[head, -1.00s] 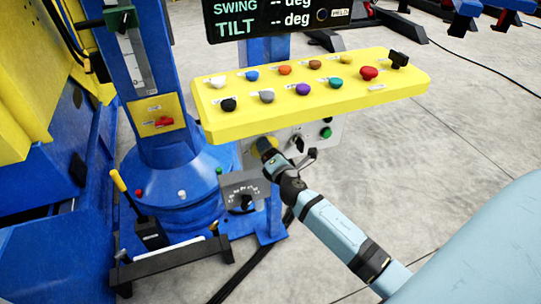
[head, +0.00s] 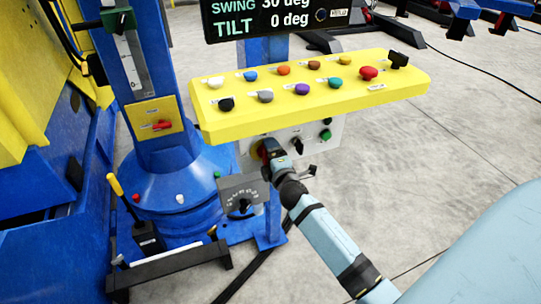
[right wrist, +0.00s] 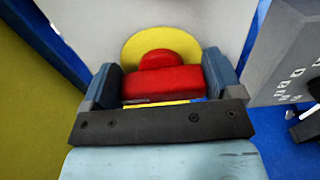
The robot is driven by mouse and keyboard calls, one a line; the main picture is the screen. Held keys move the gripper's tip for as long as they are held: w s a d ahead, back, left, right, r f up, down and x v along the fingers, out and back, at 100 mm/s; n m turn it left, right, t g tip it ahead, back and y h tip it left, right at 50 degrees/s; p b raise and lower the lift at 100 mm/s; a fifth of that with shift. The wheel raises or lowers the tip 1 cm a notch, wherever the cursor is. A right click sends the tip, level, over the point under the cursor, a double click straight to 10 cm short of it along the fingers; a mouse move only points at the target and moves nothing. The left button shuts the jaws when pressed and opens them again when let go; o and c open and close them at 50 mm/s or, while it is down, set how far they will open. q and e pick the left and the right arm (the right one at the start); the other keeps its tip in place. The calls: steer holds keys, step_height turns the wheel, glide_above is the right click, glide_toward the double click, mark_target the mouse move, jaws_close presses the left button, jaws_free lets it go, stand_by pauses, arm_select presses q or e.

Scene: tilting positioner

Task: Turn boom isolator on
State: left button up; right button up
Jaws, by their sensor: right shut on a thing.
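A red rotary handle (right wrist: 160,82) on a round yellow plate (right wrist: 135,50) fills the middle of the right wrist view. It sits on the grey panel (head: 318,140) under the yellow console. My right gripper (right wrist: 162,80) is shut on the handle, a finger on each side; the handle lies crosswise between them. In the head view my right gripper (head: 268,150) hides most of the yellow plate. The display (head: 275,18) reads swing 30 deg and tilt 0 deg. My left gripper is not in view.
The yellow console (head: 310,95) with several coloured knobs overhangs the panel. A dial box (head: 243,195) stands left of my right gripper. A red switch on a yellow plate (head: 155,115) is on the blue column. Open floor lies to the right.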

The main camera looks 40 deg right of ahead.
stand_by(0.3)
steer(key=o, duration=0.7)
steer(key=shift+o, duration=0.2)
steer(key=shift+s, duration=0.15)
